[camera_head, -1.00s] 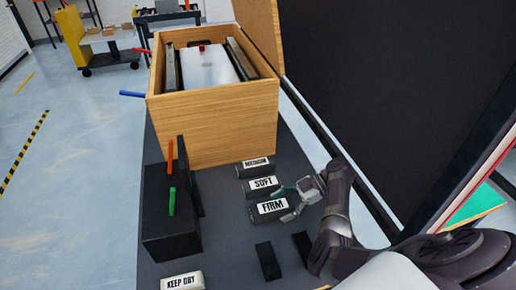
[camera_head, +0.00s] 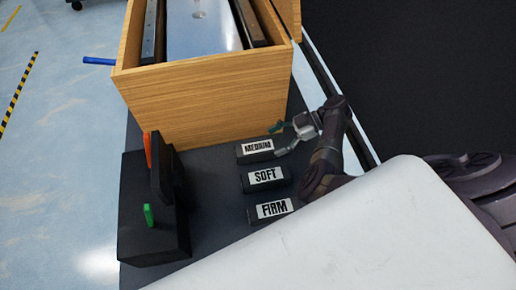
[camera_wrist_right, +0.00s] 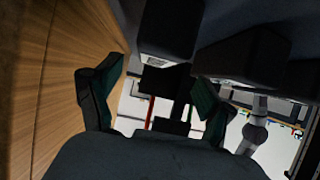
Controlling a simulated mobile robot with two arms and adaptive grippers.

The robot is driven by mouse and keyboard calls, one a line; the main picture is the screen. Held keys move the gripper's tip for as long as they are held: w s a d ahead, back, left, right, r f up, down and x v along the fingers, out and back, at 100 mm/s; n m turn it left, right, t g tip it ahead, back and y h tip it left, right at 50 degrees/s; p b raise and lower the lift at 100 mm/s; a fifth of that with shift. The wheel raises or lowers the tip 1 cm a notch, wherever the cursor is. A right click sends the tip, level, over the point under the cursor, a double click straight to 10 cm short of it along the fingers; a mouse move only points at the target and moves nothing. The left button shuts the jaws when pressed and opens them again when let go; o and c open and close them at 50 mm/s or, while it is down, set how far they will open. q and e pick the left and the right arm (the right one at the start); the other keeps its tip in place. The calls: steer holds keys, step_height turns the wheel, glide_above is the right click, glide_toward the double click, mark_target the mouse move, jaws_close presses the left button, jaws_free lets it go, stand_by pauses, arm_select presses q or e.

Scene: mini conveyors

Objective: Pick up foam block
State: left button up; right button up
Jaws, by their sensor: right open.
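Three dark foam blocks with white labels lie in a column on the dark table: MEDIUM (camera_head: 257,151) at the back, SOFT (camera_head: 266,178) in the middle and FIRM (camera_head: 272,210) in front. My right gripper (camera_head: 281,140) is open at the right end of the MEDIUM block, its fingertips pointing left. I cannot tell whether they touch it. In the right wrist view, the open fingers (camera_wrist_right: 155,100) show with dark blocks (camera_wrist_right: 172,30) above and beyond them; nothing is clearly held. My left gripper is not in view.
A black stand (camera_head: 150,235) with orange and green tabs is at the left. Bare table lies between stand and blocks.

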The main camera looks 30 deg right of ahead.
mark_target(262, 146)
steer(key=shift+x, duration=1.15)
steer(key=x, duration=0.4)
steer(key=shift+w+a+f, duration=0.1)
steer(key=shift+w+a, duration=0.2)
steer(key=c, duration=1.3)
